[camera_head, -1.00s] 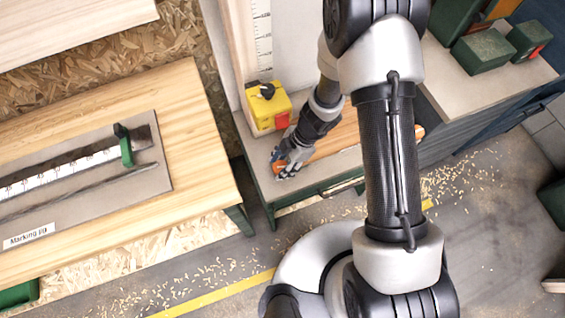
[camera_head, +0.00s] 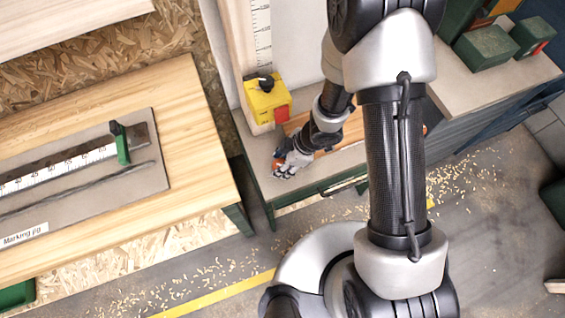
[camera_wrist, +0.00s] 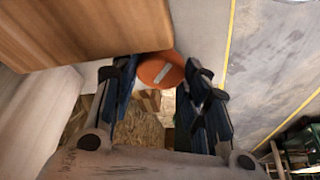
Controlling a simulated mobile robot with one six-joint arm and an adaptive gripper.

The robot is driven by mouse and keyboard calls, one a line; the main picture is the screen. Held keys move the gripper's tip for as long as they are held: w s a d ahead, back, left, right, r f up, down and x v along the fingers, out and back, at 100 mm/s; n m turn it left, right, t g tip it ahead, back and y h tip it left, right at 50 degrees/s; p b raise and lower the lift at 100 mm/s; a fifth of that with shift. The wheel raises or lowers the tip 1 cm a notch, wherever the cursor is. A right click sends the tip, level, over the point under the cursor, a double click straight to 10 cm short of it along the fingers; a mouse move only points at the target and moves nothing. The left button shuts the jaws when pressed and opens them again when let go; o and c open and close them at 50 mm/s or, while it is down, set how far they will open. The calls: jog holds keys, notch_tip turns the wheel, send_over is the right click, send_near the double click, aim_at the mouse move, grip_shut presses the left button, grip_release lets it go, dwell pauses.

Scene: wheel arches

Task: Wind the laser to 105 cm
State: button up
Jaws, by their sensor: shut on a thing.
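The yellow laser box (camera_head: 262,103), with a black knob on top and a red part at its side, sits at the foot of an upright white scale (camera_head: 261,35). The scale's figures are too small to read. My gripper (camera_head: 285,168) is low in front of the box, at the bench's front edge. In the wrist view, an orange round knob (camera_wrist: 160,70) with a pale bar across its face shows between my two dark fingertips. My gripper is shut on this knob; the exact contact is hard to see.
A wooden board (camera_head: 345,132) lies on the grey bench beside my gripper. At left, a table (camera_head: 195,130) carries a marking jig (camera_head: 150,180) with a ruler and green stop. Green boxes (camera_head: 485,48) stand at back right.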

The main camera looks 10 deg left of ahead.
jog(key=o, duration=1)
jog(key=shift+o, duration=0.2)
jog(key=shift+w+r+n+g+p, duration=0.15)
jog(key=shift+n+g+p, duration=0.15)
jog(key=shift+n+p, duration=0.55)
jog(key=shift+a+n+g, duration=0.1)
jog(key=shift+n+g, duration=0.4)
jog(key=shift+n, duration=0.75)
jog(key=a+p+v, duration=0.1)
jog(key=p+v, duration=0.9)
jog(key=v, duration=0.8)
jog(key=w+d+r+m+t+b, duration=0.1)
jog(key=w+r+m+t, duration=0.1)
jog(key=w, duration=0.4)
jog(key=w+d+r+m+t+h+b, duration=0.1)
jog(key=w+d+r+m+t, duration=0.1)
jog(key=w+r+t, duration=0.2)
jog(key=shift+w+r, duration=0.95)
jog(key=shift+r, duration=0.65)
